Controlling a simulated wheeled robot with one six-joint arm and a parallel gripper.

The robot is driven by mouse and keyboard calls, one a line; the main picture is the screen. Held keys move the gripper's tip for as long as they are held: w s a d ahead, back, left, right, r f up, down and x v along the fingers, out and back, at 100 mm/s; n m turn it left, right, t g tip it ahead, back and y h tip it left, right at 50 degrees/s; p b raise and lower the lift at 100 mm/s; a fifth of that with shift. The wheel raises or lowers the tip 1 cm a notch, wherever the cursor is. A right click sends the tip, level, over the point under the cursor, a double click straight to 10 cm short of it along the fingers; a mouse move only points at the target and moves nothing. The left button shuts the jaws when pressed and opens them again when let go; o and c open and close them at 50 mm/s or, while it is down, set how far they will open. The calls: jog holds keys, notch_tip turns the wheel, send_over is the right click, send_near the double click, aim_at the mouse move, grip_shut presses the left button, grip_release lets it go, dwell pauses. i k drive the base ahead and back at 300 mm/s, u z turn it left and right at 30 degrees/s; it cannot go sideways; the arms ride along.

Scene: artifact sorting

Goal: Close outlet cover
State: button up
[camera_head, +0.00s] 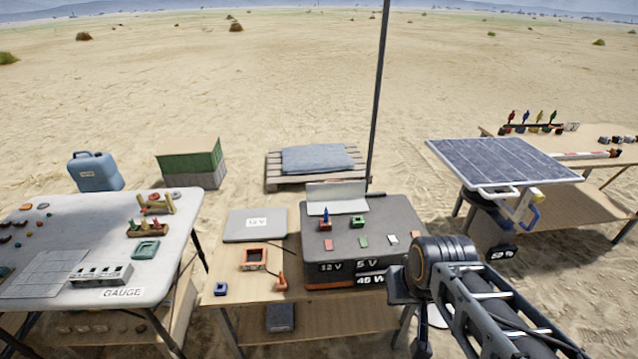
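A dark grey power box (375,228) stands on the middle table, with "12 V", "5 V" and "45 W" labels on its front. A pale panel (337,197) stands raised along its back left edge; it looks like an open cover. My arm reaches in from the lower right. The dark end at my gripper (408,312) is just right of the box's front corner, away from the raised panel. Its fingers are not clearly visible.
Small coloured blocks and a blue-red piece (325,220) sit on the box top. An orange frame (253,259) lies on the middle table (225,288). A thin dark pole (378,90) rises behind the box. A solar panel (500,160) stands at right, a white table (75,240) at left.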

aim_at(340, 197)
jog(key=u, duration=0.2)
jog(key=i, duration=1)
